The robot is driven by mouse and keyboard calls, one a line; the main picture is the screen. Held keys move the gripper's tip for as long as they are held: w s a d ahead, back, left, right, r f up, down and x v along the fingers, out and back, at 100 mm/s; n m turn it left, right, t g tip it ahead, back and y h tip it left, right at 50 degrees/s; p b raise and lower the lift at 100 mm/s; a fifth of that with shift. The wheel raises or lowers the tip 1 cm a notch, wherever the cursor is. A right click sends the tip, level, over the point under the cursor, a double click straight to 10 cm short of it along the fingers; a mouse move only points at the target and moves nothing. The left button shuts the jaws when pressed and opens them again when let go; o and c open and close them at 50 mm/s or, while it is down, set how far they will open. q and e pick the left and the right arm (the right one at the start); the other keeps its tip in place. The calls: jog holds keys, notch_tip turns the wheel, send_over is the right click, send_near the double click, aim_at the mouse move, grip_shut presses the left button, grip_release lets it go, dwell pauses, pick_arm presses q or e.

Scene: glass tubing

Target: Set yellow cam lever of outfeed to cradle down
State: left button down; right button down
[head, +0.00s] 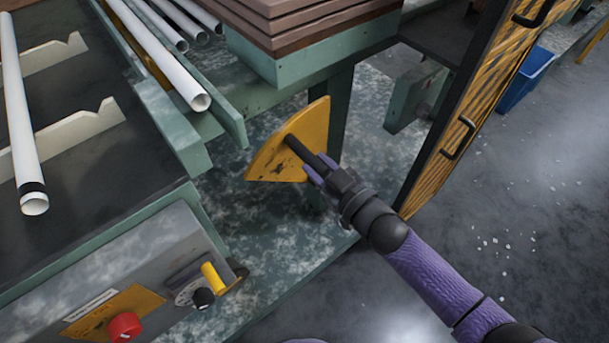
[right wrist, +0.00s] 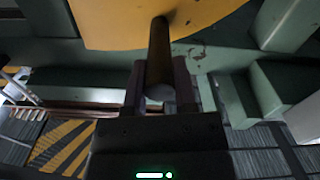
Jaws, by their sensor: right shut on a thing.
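The yellow cam lever is a fan-shaped plate (head: 298,140) with a dark rod handle (head: 300,151), at the middle of the head view, in front of a green table leg. In the right wrist view the yellow plate (right wrist: 150,22) fills the top and the rod (right wrist: 159,60) runs down from it between the fingers. My right gripper (head: 322,172) is shut on the rod; its fingers (right wrist: 160,85) flank the rod's end in the wrist view. White glass tubes (head: 18,110) rest on notched cradles (head: 75,137) at the left. My left gripper is out of view.
A control box at lower left carries a red knob (head: 125,326) and a small yellow lever (head: 213,277). Stacked brown boards (head: 310,22) sit on a green bench above the cam. A yellow-striped cabinet door (head: 475,110) stands to the right of my right arm. A blue bin (head: 527,80) is farther right.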

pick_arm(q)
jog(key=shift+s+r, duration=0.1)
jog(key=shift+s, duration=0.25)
pick_arm(e)
jog(key=w+d+r+m, duration=0.1)
jog(key=w+d+m, duration=0.2)
jog(key=d, duration=0.3)
jog(key=shift+w+d+r, duration=0.15)
jog(key=shift+w+r, duration=0.1)
jog(key=shift+w, duration=0.5)
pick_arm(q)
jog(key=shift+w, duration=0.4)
pick_arm(e)
jog(key=shift+c, duration=2)
grip_release()
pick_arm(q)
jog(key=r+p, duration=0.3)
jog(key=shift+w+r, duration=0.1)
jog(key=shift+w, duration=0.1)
pick_arm(e)
jog(key=v, duration=1)
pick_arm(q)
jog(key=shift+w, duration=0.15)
